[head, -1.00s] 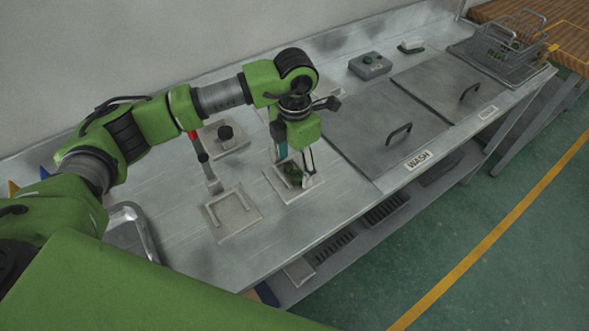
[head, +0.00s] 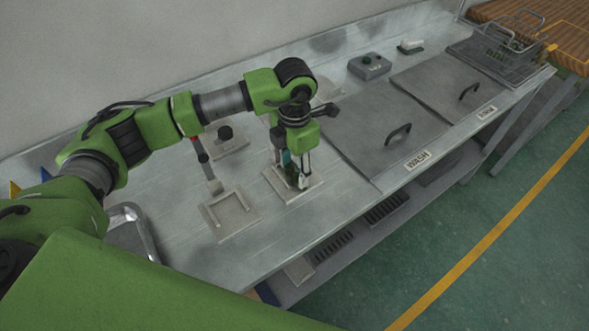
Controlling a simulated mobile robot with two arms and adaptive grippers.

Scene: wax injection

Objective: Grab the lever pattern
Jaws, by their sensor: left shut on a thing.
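The lever pattern (head: 292,171) is a small dark green piece at a light square plate (head: 312,190) near the bench's front edge. My left gripper (head: 299,182) points down over that plate and is shut on the lever pattern. The fingers hide much of the pattern, and I cannot tell whether it still touches the plate. My right gripper is not in view.
Another light plate with a raised edge (head: 229,226) lies to the left, with a red-and-grey brush-like tool (head: 203,158) behind it. A plate with a black knob (head: 225,133) stands farther back. The WASH lid (head: 360,135) is to the right; a metal tray (head: 128,217) is at left.

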